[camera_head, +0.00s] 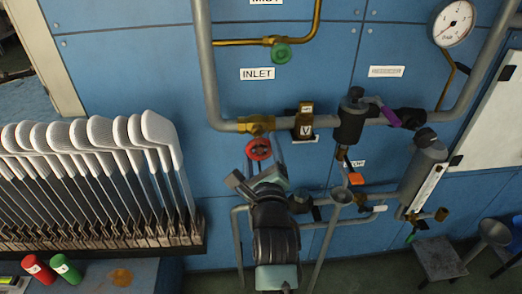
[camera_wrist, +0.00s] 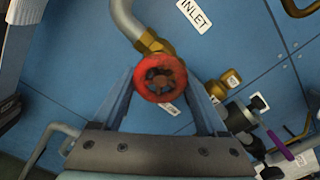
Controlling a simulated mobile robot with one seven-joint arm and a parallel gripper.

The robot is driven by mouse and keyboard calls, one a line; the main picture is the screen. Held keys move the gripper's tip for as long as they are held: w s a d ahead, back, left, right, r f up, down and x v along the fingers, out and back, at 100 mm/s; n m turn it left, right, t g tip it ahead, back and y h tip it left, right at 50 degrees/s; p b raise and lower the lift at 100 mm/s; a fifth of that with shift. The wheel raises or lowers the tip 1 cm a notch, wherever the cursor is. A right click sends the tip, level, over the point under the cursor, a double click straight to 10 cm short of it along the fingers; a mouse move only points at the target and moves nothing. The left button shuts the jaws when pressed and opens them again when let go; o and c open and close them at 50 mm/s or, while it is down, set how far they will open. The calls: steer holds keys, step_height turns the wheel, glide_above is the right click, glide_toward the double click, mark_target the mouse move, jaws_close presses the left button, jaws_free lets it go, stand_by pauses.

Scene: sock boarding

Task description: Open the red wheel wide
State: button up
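The red wheel (camera_head: 258,149) is a small spoked handwheel on a brass valve (camera_head: 257,124) at the lower bend of the grey pipe. In the wrist view the red wheel (camera_wrist: 160,78) faces the camera, with the brass valve body (camera_wrist: 152,43) behind it. My gripper (camera_head: 265,148) is open, reaching up to the wheel from below. In the wrist view the two fingers of my gripper (camera_wrist: 160,84) stand one on each side of the wheel, their tips near its rim. I cannot tell whether they touch it. Nothing else is between the fingers.
An INLET label (camera_head: 257,73) and a green wheel (camera_head: 281,53) are above. A brass valve block (camera_head: 305,120), a dark fitting (camera_head: 351,115) and a purple lever (camera_head: 391,117) lie right along the pipe. A rack of white sock boards (camera_head: 100,135) stands left.

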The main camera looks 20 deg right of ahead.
steer(key=c, duration=0.5)
steer(key=shift+n, duration=0.3)
